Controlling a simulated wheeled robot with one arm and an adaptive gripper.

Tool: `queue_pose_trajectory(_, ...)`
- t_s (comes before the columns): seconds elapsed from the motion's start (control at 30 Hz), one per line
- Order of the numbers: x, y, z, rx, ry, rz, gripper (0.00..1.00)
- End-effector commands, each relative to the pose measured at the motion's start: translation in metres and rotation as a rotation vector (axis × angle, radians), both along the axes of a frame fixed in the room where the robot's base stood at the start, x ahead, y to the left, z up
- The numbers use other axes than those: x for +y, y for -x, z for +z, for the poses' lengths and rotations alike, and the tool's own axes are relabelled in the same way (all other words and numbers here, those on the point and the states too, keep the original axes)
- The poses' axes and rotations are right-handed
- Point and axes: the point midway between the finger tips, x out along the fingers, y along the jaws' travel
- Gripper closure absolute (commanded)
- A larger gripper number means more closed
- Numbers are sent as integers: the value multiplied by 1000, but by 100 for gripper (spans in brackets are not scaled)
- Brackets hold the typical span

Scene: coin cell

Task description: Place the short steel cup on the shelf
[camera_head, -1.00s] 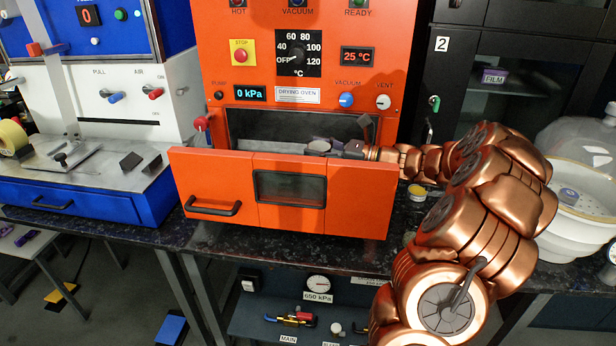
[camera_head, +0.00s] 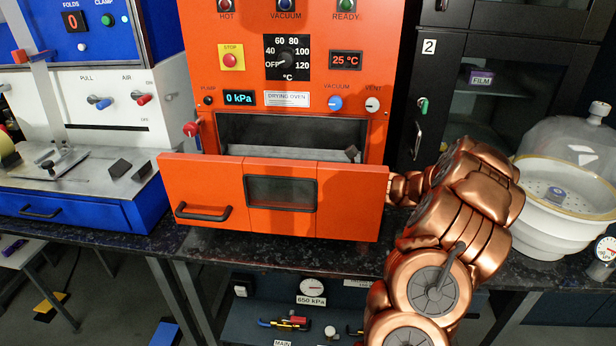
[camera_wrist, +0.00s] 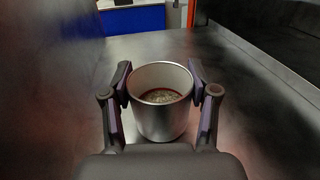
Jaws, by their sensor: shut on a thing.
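The short steel cup (camera_wrist: 161,112) is upright between the fingers of my gripper (camera_wrist: 160,76) in the wrist view. The gripper is shut on it, one finger on each side. Its open top shows a reddish ring and a mottled inside. Under and beyond the cup is a flat grey metal surface, the shelf (camera_wrist: 208,62). I cannot tell whether the cup's base touches it. In the head view the shelf (camera_head: 285,152) shows inside the orange drying oven (camera_head: 220,128). The lowered door hides the cup and most of my gripper there.
The oven door (camera_head: 350,200) hangs open in front, with a handle (camera_head: 203,213) at its left. A blue and white press (camera_head: 100,110) stands left. A dark cabinet (camera_head: 440,80) and a white desiccator (camera_head: 560,215) stand right.

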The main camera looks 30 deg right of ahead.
Motion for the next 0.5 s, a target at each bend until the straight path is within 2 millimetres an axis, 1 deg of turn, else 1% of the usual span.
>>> queue_pose_trajectory(0.13,0,0,-3,1,-1,1,79)
queue_pose_trajectory(0.17,0,0,-3,1,1,1,38)
queue_pose_trajectory(0.37,0,0,-3,1,1,1,17)
queue_pose_trajectory(0.5,0,0,-3,1,-1,1,16)
